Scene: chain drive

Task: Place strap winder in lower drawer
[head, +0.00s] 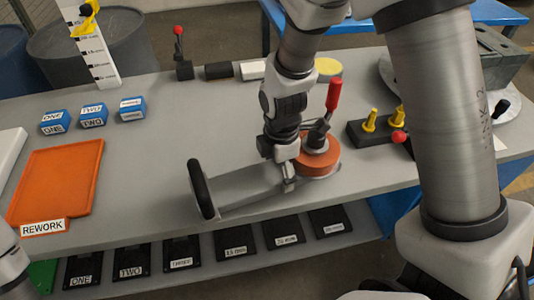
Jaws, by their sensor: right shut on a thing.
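The strap winder appears to be the orange drum (325,163) with a dark hub and a red-tipped lever, on the bench. A grey flat strip (245,190) runs left from beside it to an upright black disc (201,188); I cannot tell whether they are one piece. My right gripper (289,183) points down, shut at the drum's left front edge; its exact grip is hard to see. Black drawers or bins (236,246) with labels sit in a row below the bench top; which is the lower drawer is unclear. My left gripper is out of view.
An orange tray (60,180) marked REWORK and several blue labelled blocks (93,115) are at the left. A black block with yellow pegs (370,127) stands close right of the drum. The bench (160,160) is clear between the tray and the black disc.

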